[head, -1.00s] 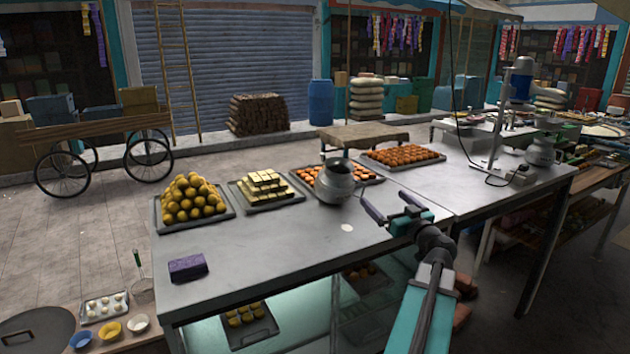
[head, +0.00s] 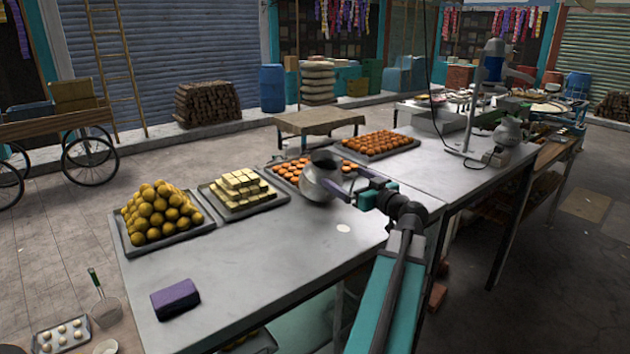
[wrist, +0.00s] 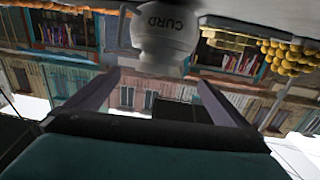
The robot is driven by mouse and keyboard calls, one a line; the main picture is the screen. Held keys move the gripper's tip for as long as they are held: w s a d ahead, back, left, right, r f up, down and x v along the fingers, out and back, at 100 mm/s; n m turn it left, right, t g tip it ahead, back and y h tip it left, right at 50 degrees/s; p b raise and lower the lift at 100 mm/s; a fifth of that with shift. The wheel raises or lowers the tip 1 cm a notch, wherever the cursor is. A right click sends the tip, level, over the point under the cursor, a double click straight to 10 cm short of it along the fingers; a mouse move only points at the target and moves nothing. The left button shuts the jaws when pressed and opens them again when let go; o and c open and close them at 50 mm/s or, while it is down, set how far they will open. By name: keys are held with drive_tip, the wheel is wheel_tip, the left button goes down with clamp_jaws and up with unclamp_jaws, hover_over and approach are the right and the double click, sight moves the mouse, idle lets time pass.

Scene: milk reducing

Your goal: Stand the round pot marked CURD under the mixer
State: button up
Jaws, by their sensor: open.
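The round grey metal pot (head: 317,178) stands upright on the steel table (head: 250,265), just in front of a tray of orange sweets. In the wrist view the pot (wrist: 165,40) appears upside down, with CURD on its side. My gripper (head: 346,184) is open at the pot's right side. In the wrist view the gripper (wrist: 160,85) has its fingers spread, with the pot beyond and between the fingertips; I cannot tell whether they flank it. The mixer (head: 491,65), with a blue motor on a stand, is at the table's far right end.
A second metal pot (head: 508,131) stands beside the mixer. Trays of yellow balls (head: 157,210), pale blocks (head: 241,188) and orange sweets (head: 378,143) line the back edge. The tabletop between the CURD pot and the mixer is mostly clear.

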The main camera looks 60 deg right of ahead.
drive_tip(key=p, duration=0.2)
approach(318, 161)
drive_tip(key=shift+x, duration=1.15)
drive_tip(key=shift+w+a, duration=0.1)
drive_tip(key=shift+a, duration=0.05)
drive_tip(key=shift+w+d, duration=0.25)
drive_tip(key=shift+w, duration=0.2)
drive_tip(key=shift+f+p+x, duration=0.15)
drive_tip(key=shift+p+x, duration=0.3)
drive_tip(key=shift+x, duration=0.6)
drive_tip(key=shift+f+p+x, duration=0.1)
drive_tip(key=shift+p+x, duration=0.35)
drive_tip(key=shift+x, duration=0.6)
drive_tip(key=shift+s, duration=0.1)
drive_tip(key=c, duration=2.1)
drive_tip(key=shift+r, duration=0.1)
drive_tip(key=shift+c, duration=0.3)
drive_tip(key=shift+r, duration=0.15)
